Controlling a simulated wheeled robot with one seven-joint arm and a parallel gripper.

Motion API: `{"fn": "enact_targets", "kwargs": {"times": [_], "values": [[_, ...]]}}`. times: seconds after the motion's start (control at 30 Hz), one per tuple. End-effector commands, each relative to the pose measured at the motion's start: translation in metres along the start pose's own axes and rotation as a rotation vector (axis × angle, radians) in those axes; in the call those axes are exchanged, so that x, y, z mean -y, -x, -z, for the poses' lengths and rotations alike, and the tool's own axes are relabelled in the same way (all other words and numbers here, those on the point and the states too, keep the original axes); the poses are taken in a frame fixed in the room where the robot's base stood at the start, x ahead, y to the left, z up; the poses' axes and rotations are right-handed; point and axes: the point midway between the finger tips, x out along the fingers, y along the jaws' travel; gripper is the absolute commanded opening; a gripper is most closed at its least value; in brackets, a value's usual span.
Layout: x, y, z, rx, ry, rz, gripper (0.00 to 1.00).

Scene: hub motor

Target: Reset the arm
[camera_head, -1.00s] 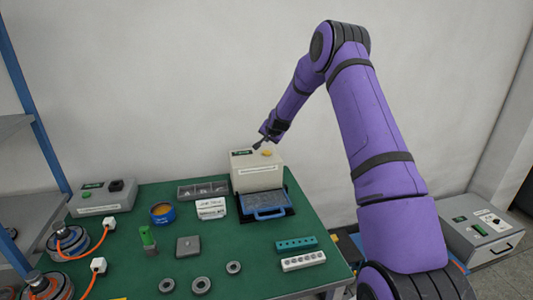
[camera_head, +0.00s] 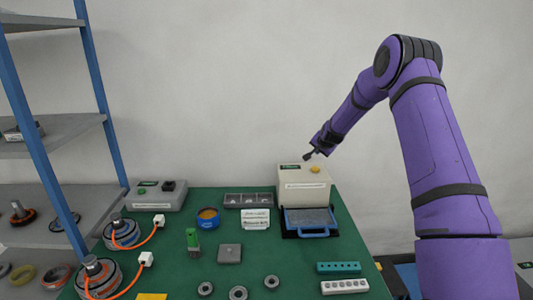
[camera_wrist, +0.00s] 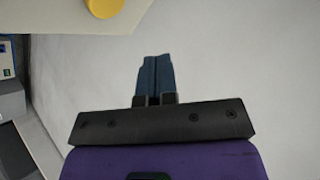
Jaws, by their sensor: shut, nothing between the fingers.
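My gripper (camera_head: 308,156) is at the end of my purple arm, just above the top of the beige box machine (camera_head: 303,187) at the back right of the green table. In the wrist view my gripper (camera_wrist: 155,62) shows its two dark fingers pressed together with nothing between them. A corner of the beige machine and its yellow knob (camera_wrist: 105,6) show at the top left of that view. The yellow knob (camera_head: 315,169) also shows in the head view, a little below and right of the fingers. I cannot tell the exact gap between fingers and machine.
A tray with a blue handle (camera_head: 310,222) sits before the machine. The green table (camera_head: 200,270) also holds two motors with orange cables, a blue tin (camera_head: 208,217), rings and terminal blocks (camera_head: 345,286). A blue-post shelf (camera_head: 45,150) stands left. The wall is behind.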

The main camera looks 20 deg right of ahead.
Motion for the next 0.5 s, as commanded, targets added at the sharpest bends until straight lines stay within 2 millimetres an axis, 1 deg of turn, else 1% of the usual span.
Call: {"fn": "enact_targets", "kwargs": {"times": [0.07,0.17,0.27,0.37,0.4,0.47,0.5], "values": [[0.001,0.001,0.0,0.0,0.001,0.0,0.0],[0.007,0.01,0.0,0.003,0.014,0.003,0.0],[0.021,0.033,-0.002,0.017,0.05,0.004,0.0],[0.04,0.069,-0.005,0.035,0.103,0.005,0.0],[0.047,0.085,-0.007,0.046,0.128,0.004,0.0],[0.057,0.11,-0.011,0.059,0.164,0.003,0.0],[0.062,0.126,-0.014,0.067,0.186,0.001,0.0]]}}
